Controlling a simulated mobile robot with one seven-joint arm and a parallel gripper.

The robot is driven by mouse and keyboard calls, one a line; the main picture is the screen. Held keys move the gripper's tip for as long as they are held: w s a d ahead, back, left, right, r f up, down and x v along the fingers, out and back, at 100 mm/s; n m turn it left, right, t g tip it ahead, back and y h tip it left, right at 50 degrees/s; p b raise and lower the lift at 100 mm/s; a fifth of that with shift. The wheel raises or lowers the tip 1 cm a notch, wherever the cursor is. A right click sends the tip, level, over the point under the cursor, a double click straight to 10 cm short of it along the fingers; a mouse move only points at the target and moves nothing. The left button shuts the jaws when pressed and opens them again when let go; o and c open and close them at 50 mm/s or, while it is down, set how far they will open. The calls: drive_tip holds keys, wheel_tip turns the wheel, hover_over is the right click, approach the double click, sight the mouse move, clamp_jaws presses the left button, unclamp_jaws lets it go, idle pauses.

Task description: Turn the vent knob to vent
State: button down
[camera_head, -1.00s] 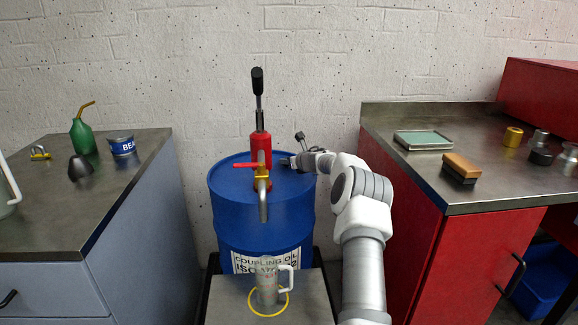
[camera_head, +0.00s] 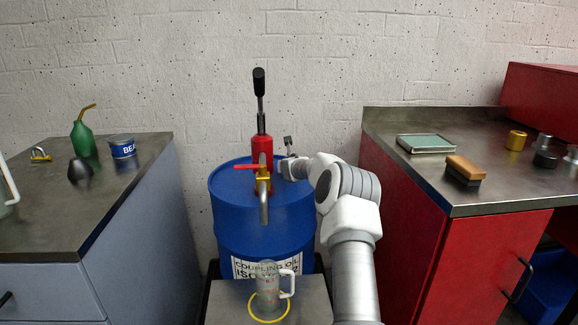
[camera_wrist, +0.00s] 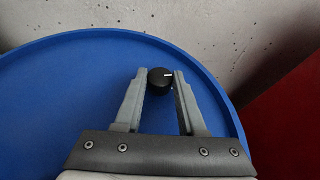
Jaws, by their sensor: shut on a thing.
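The vent knob (camera_wrist: 160,80) is a small black round knob with a white pointer line on its top, seen in the wrist view on the blue drum lid. The line points to the right in that view. My gripper (camera_wrist: 159,83) has its two grey fingertips on either side of the knob, shut on it. In the head view my gripper (camera_head: 284,167) is at the right part of the drum lid, and the knob cannot be made out there. The blue drum (camera_head: 230,215) stands upright and carries a red hand pump (camera_head: 261,150) with a yellow and red valve and a spout.
A clear measuring jug (camera_head: 268,285) stands on a yellow ring on the grey stand (camera_head: 225,300) below the spout. Benches stand on both sides: a grey one (camera_head: 100,220) at left and a red one (camera_head: 400,230) at right. The wall is behind the drum.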

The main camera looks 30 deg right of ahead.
drive_tip(key=shift+r+m+h, duration=0.1)
drive_tip(key=shift+m+h, duration=0.2)
idle(0.4)
drive_tip(key=c, duration=0.5)
unclamp_jaws()
drive_tip(key=shift+g, duration=0.3)
drive_tip(key=shift+s+a+r, duration=0.2)
drive_tip(key=shift+s+a, duration=0.05)
drive_tip(key=shift+s, duration=0.3)
drive_tip(key=v, duration=1.6)
drive_tip(key=shift+a, duration=0.1)
